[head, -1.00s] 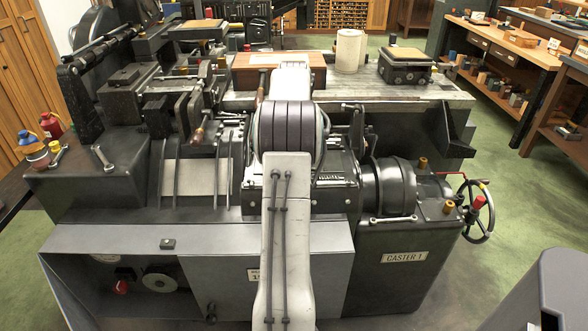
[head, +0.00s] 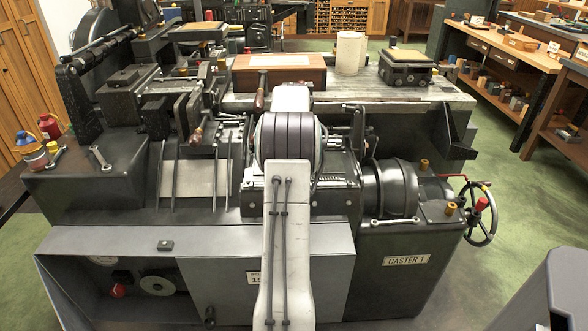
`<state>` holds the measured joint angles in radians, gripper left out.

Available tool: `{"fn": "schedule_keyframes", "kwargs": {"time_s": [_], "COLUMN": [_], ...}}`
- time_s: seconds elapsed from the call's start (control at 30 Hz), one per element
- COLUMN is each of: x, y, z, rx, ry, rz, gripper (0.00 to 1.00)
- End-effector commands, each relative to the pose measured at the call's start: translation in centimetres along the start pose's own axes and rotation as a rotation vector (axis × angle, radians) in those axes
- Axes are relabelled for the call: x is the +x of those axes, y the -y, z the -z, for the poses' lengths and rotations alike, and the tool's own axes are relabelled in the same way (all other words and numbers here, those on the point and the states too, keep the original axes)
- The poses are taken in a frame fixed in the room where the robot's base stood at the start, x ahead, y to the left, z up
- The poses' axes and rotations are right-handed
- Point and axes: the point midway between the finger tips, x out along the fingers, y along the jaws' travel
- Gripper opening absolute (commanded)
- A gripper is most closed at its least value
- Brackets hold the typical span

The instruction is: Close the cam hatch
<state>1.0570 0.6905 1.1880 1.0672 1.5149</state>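The caster, labelled CASTER 1, fills the middle of the head view. I cannot tell for sure which part is the cam hatch. In the machine's lower front left is an open recess (head: 125,278) with a pale disc (head: 159,286) and a red knob (head: 118,291) inside. A grey sloping panel (head: 120,243) with a small dark handle (head: 166,245) lies above it. My gripper is hidden behind my own arm, which rises through the centre.
A handwheel (head: 482,220) sticks out at the machine's right. Oil cans (head: 33,150) and a wrench (head: 101,159) are on its left end. A wooden box (head: 279,74) and a white roll (head: 350,53) stand on top. Workbenches are at the back right; green floor between is clear.

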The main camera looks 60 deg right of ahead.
Motion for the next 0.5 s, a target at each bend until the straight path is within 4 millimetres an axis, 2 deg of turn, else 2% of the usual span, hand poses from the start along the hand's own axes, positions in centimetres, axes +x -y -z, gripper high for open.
{"fn": "schedule_keyframes", "kwargs": {"time_s": [0.07, 0.5], "x": [-0.01, -0.02], "y": [0.0, -0.01], "z": [0.0, 0.0], "rx": [0.0, 0.0], "ry": [0.0, 0.0], "rz": [0.0, 0.0], "gripper": [0.39, 0.0]}}
